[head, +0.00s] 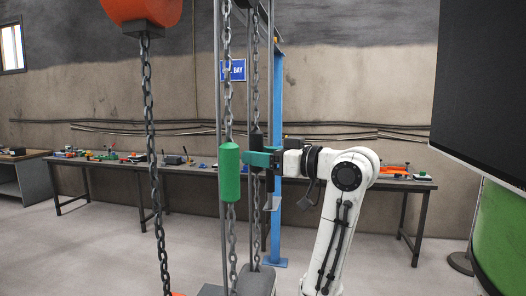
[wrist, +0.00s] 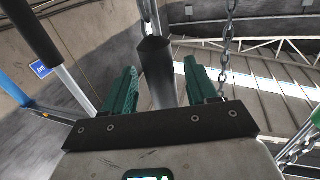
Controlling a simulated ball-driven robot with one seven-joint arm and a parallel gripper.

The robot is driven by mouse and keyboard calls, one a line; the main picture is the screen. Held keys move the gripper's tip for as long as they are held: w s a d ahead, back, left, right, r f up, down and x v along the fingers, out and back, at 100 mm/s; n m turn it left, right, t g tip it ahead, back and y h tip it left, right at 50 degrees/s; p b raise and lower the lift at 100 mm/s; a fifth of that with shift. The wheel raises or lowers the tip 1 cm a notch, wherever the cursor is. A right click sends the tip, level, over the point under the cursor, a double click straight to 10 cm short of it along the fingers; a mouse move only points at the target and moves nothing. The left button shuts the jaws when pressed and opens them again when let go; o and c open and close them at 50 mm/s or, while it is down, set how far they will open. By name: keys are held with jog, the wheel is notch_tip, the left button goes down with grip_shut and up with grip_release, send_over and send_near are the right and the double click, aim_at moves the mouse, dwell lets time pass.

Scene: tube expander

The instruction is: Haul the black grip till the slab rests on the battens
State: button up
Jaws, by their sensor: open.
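The black grip (head: 257,141) is on a hanging chain right of the green grip, in the middle of the head view. My gripper (head: 250,159) reaches it from the right, and its green fingers cover part of it. In the wrist view the black grip (wrist: 157,72) stands between the two spread fingers of my gripper (wrist: 160,82), with a visible gap on each side. The fingers are open. I cannot make out the slab or the battens in either view.
A green grip (head: 230,172) hangs on the neighbouring chain, close left of my gripper. Another chain (head: 153,130) hangs from an orange body (head: 142,10). A blue post (head: 277,100) stands behind. A long workbench (head: 400,184) lines the back wall. A dark screen (head: 480,80) is at right.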

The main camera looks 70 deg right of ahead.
jog(key=v, duration=0.3)
jog(key=shift+s+p, duration=0.3)
dwell(0.7)
